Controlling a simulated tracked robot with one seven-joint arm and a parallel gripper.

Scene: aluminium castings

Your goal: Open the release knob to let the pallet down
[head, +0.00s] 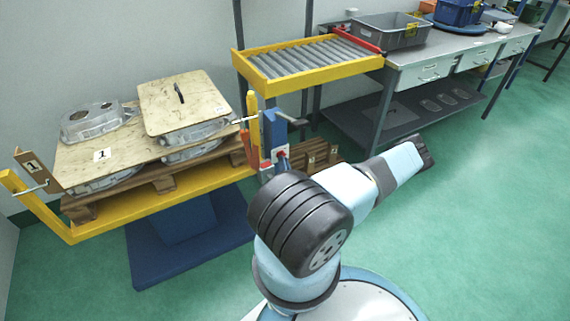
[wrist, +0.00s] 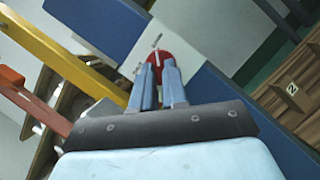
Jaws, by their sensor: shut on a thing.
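The release knob (wrist: 158,62) is a red disc with a pale bar across it, in the upper middle of the wrist view. My gripper (wrist: 158,72) is shut on it, with one grey-blue finger on each side of the lower part. In the head view a small red part (head: 281,153) shows on the blue post (head: 274,132), just beyond my arm; my fingers are hard to make out there. The wooden pallet (head: 165,184) sits raised on a yellow lift frame (head: 160,208) above a blue base (head: 190,235). It carries aluminium castings (head: 92,120) and plywood sheets (head: 185,103).
A yellow-framed roller conveyor (head: 310,60) stands behind the post. A grey bench (head: 450,45) with bins runs to the back right. A red lever (wrist: 30,100) and a yellow bar (wrist: 65,60) lie left of my gripper. Green floor (head: 480,230) is clear at right.

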